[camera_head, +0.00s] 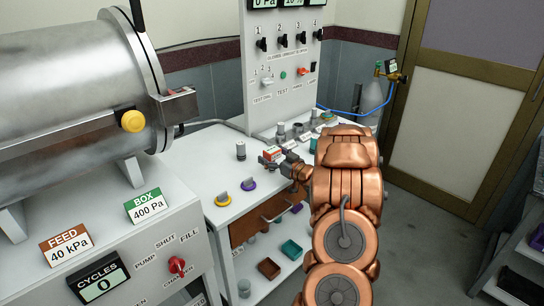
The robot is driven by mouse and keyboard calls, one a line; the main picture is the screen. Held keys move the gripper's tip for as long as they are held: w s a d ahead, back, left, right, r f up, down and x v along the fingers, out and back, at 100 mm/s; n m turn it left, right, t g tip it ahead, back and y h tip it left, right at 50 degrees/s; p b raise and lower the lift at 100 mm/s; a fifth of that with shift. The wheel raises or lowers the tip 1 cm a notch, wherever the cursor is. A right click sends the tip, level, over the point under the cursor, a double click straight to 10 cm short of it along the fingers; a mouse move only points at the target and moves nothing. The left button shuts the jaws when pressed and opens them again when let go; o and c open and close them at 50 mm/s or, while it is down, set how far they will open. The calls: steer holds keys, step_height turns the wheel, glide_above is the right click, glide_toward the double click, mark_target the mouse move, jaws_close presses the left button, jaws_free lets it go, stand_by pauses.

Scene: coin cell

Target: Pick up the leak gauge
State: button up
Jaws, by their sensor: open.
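No object in view carries a readable leak gauge label, so I cannot tell which one it is. My gripper (270,162) is open, low over the white bench (204,160), and looks small and partly hidden by my own wrist. A small red and white box (271,153) lies right at the fingertips; I cannot tell whether they touch it. A small grey cylinder (241,151) stands upright to the left of the gripper. Several more small cylinders stand behind it, near the foot of the switch panel (284,75).
A large steel chamber (75,85) fills the left. A gas bottle (374,100) with a blue hose stands behind. Trays lie on the shelf below.

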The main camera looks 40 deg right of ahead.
steer(key=shift+c, duration=0.4)
steer(key=c, duration=1.2)
steer(key=shift+r, duration=0.15)
